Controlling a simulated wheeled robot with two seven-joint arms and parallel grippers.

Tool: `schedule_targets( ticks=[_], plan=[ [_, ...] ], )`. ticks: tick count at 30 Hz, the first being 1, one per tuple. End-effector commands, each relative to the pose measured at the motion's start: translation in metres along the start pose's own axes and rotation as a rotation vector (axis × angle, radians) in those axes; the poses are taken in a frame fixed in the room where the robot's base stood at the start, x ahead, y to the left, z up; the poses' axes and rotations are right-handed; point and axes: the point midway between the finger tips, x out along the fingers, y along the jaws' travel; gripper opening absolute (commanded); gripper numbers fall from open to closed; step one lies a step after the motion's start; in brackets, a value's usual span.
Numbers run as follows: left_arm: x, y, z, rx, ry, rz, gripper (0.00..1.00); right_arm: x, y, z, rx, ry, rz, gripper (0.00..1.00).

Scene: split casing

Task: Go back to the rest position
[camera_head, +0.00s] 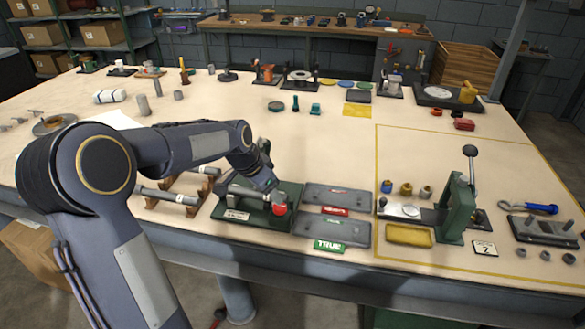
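My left arm reaches in from the left, and its gripper (276,197) points down over a dark green fixture (228,203). The fingertips are at or just above a red knob (280,209) at the right side of that fixture. I cannot tell whether they touch it, or whether the gripper is open or shut. A grey cylindrical part lies across the fixture, partly hidden by the gripper. My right gripper is not in view.
Two grey trays (337,196) with red and green labels lie right of the fixture. A green lever press (457,205) stands inside the yellow-outlined area. Grey rods on a wooden rack (168,195) lie left. Tools line the back; the table's middle is mostly clear.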

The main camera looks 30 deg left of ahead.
Motion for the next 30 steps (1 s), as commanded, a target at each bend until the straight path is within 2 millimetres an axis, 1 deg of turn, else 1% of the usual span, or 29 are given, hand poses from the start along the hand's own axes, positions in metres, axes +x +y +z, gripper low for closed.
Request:
schedule_targets(
  ticks=[5,8,11,13,14,15,17,18,21,24,27,30],
  plan=[
    [-0.001,0.001,0.0,-0.002,0.001,0.0,0.55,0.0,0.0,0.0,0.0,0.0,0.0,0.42],
    [-0.014,0.011,0.004,-0.024,0.01,0.001,0.55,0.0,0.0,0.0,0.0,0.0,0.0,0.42],
    [-0.041,0.036,0.018,-0.079,0.032,0.006,0.55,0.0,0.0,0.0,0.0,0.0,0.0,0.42],
    [-0.064,0.062,0.035,-0.14,0.054,0.016,0.55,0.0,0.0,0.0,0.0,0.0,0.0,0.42],
    [-0.073,0.075,0.044,-0.17,0.062,0.022,0.55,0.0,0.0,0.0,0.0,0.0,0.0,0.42],
    [-0.084,0.092,0.057,-0.21,0.076,0.032,0.55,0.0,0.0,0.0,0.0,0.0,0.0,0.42],
    [-0.097,0.118,0.077,-0.272,0.094,0.051,0.55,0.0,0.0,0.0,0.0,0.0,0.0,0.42],
    [-0.103,0.134,0.091,-0.313,0.106,0.065,0.55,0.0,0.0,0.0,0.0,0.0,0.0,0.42],
    [-0.11,0.169,0.124,-0.403,0.131,0.1,0.55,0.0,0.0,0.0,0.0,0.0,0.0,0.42],
    [-0.109,0.195,0.15,-0.474,0.145,0.133,0.55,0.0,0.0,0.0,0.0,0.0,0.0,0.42],
    [-0.106,0.212,0.166,-0.52,0.154,0.157,0.55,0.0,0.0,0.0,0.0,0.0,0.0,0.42],
    [-0.104,0.219,0.173,-0.543,0.157,0.169,0.55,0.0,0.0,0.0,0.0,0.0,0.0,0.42]
  ],
)
